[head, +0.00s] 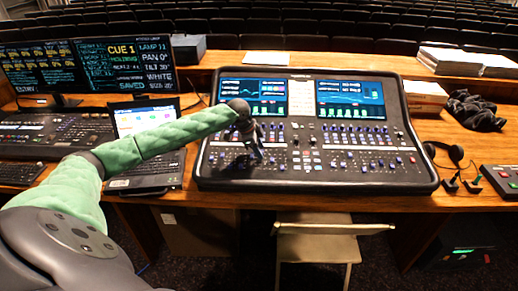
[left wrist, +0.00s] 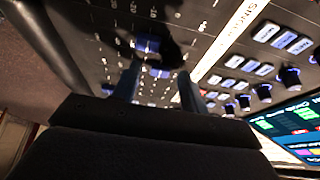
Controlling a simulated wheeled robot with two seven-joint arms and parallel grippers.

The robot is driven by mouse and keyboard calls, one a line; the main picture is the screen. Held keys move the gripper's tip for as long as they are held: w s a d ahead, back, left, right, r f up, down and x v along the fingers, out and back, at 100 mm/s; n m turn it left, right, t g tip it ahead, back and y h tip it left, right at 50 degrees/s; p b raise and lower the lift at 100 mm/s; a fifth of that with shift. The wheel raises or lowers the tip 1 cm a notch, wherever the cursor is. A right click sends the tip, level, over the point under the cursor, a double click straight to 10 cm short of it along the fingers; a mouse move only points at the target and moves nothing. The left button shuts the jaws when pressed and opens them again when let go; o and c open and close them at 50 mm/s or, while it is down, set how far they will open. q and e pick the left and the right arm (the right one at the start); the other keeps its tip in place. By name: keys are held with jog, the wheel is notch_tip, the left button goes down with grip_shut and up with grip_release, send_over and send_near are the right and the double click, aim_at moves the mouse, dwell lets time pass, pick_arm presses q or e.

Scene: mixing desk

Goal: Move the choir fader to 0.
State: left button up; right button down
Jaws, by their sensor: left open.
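The mixing console (head: 415,187) lies in the middle of the desk, with rows of knobs, buttons and faders below its two screens. My left gripper (head: 257,156) is over the left half of its panel, pointing down. In the left wrist view the gripper (left wrist: 160,75) is open, its two dark fingers close to the panel. A blue-lit fader cap (left wrist: 148,43) shows just beyond the fingertips, and another blue cap lies between them. Numbered scale marks show beside them. I cannot read any channel name, so I cannot tell which fader is the choir one. I cannot tell whether the fingers touch a cap.
A laptop (head: 145,115) and a lighting desk (head: 60,135) stand left of the console, with two monitors (head: 140,65) behind. Headphones (head: 450,155), a dark cloth (head: 475,110) and papers (head: 425,97) lie to the right. A chair (head: 318,228) stands in front of the desk.

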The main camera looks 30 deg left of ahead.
pick_arm(q)
jog(key=shift+a+r, duration=0.1)
jog(key=shift+r, duration=0.1)
jog(key=b+v, duration=0.2)
jog(key=v, duration=0.3)
jog(key=shift+s+a+r, duration=0.1)
jog(key=shift+s+r, duration=0.05)
jog(key=shift+r, duration=0.1)
jog(key=shift+b+v, duration=0.35)
jog(key=shift+v, duration=0.55)
pick_arm(e)
notch_tip(320, 180, up, 6)
jog(key=w+a, duration=0.1)
jog(key=a, duration=0.1)
jog(key=shift+w+r, duration=0.2)
jog(key=shift+w, duration=0.2)
